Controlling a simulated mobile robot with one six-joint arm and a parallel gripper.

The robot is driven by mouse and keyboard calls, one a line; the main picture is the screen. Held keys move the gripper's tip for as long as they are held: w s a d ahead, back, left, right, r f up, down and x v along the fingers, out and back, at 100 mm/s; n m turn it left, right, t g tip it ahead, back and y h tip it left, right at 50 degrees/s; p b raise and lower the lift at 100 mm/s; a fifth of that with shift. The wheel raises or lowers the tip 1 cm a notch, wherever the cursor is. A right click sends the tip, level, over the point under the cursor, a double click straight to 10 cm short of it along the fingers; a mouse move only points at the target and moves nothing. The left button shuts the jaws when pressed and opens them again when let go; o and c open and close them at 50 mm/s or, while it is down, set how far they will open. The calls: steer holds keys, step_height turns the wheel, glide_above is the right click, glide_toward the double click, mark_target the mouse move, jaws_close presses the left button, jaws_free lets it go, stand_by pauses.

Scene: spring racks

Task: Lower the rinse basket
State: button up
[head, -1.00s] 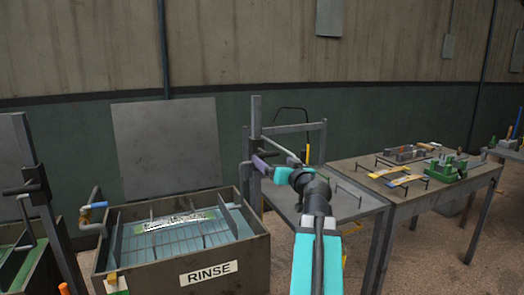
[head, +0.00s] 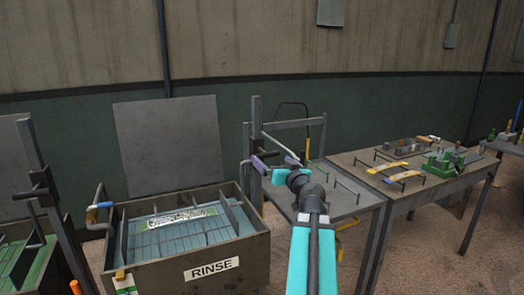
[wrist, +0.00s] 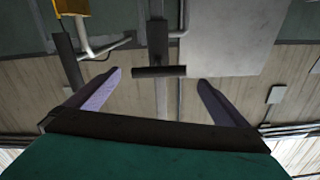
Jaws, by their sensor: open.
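The rinse tank (head: 255,256) is an open brown box labelled RINSE, holding pale blue water. A wire basket (head: 178,237) lies low inside, its grid seen through the water; its exact depth is unclear. A dark upright post (head: 256,116) stands at the tank's right, with a bent grey arm (head: 246,166) reaching toward the tank. My gripper (head: 275,161) is open beside this post, its purple fingers spread. In the wrist view, a dark crossbar handle (wrist: 158,71) shows between and beyond the fingertips (wrist: 158,84). It appears free of them; contact cannot be confirmed.
A neighbouring tank (head: 52,262) with its own post (head: 50,190) stands at left. A grey panel (head: 168,148) stands behind the rinse tank. A metal table (head: 345,203) is close at right, with a workbench (head: 425,187) holding clamps and parts beyond.

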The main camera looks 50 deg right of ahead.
mark_target(267, 155)
steer(key=shift+w+r+p, duration=0.1)
steer(key=shift+w+p, duration=0.05)
steer(key=shift+p, duration=0.9)
steer(key=shift+w+d, duration=0.15)
steer(key=shift+w, duration=0.05)
steer(key=shift+p+x, duration=1.35)
steer(key=shift+x, duration=2.6)
